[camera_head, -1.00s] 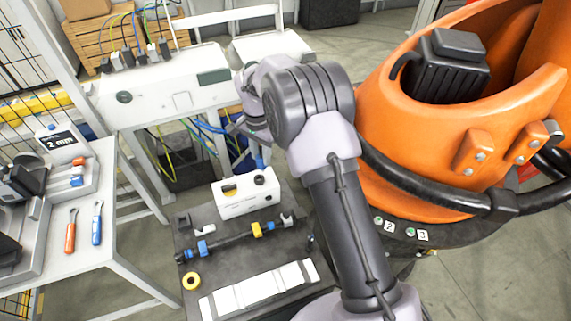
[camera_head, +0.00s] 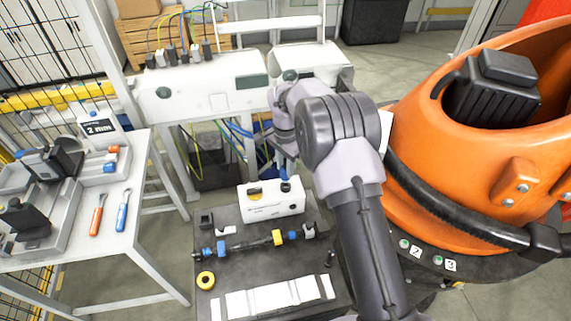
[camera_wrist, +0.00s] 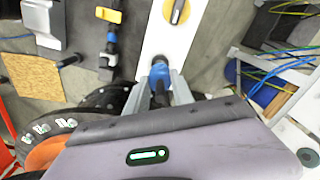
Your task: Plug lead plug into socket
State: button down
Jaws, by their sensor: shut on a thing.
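A white box (camera_head: 272,208) with a yellow-and-black switch (camera_head: 254,193) stands on the dark platform. A dark round socket (camera_head: 285,187) is on its top, to the right of the switch. My gripper (camera_wrist: 161,76) is shut on the blue-and-black lead plug (camera_wrist: 160,71), its two grey fingers on either side. In the wrist view the plug is over the white box (camera_wrist: 155,38), beside its switch (camera_wrist: 178,10). The socket is hidden there behind the plug. In the head view the plug's blue part shows just above the socket; I cannot tell whether they touch.
A dark shaft with blue and yellow clamps (camera_head: 277,237), a yellow ring (camera_head: 205,280) and a white bar (camera_head: 280,296) lie on the platform. A large orange robot (camera_head: 450,170) stands to the right. A table with tools (camera_head: 97,222) is at the left.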

aim_at(285, 175)
jog(key=shift+f, duration=0.7)
jog(key=shift+f+b, duration=1.45)
jog(key=shift+b, duration=0.05)
dwell(0.9)
jog(key=c, duration=1)
grip_release()
notch_tip(285, 175, up, 18)
jog(key=p, duration=0.4)
jog(key=shift+f, duration=0.25)
